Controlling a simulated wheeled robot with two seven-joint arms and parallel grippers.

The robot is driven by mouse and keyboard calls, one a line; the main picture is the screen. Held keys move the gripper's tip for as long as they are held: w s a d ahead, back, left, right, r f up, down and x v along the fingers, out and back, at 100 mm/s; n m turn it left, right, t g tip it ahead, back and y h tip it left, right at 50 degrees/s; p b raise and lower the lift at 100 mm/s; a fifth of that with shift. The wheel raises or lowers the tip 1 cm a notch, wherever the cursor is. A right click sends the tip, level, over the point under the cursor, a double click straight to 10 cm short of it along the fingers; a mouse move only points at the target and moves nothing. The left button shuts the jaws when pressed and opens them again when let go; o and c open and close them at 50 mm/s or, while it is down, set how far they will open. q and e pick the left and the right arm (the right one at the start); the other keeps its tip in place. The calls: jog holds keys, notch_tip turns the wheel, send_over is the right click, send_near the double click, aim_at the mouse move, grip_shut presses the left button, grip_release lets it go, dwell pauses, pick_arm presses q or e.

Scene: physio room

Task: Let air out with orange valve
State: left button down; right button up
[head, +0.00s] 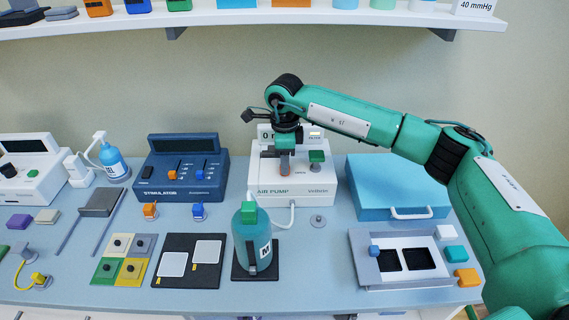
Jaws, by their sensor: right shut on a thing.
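The white air pump (287,191) stands in the middle of the table against the wall. My right gripper (286,160) reaches down onto the pump's sloped face, left of the green knob, and is shut on a part there. My left gripper is not in view.
A blue stimulator (180,178) stands left of the pump, and a blue case (392,190) to its right. A tray (408,278) with dark wells lies front right. Electrode pads, coloured squares and a shelf (330,15) above crowd the area. Little table is bare.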

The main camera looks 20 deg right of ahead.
jog(key=shift+r, duration=0.1)
jog(key=o, duration=1)
jog(key=shift+d, duration=0.1)
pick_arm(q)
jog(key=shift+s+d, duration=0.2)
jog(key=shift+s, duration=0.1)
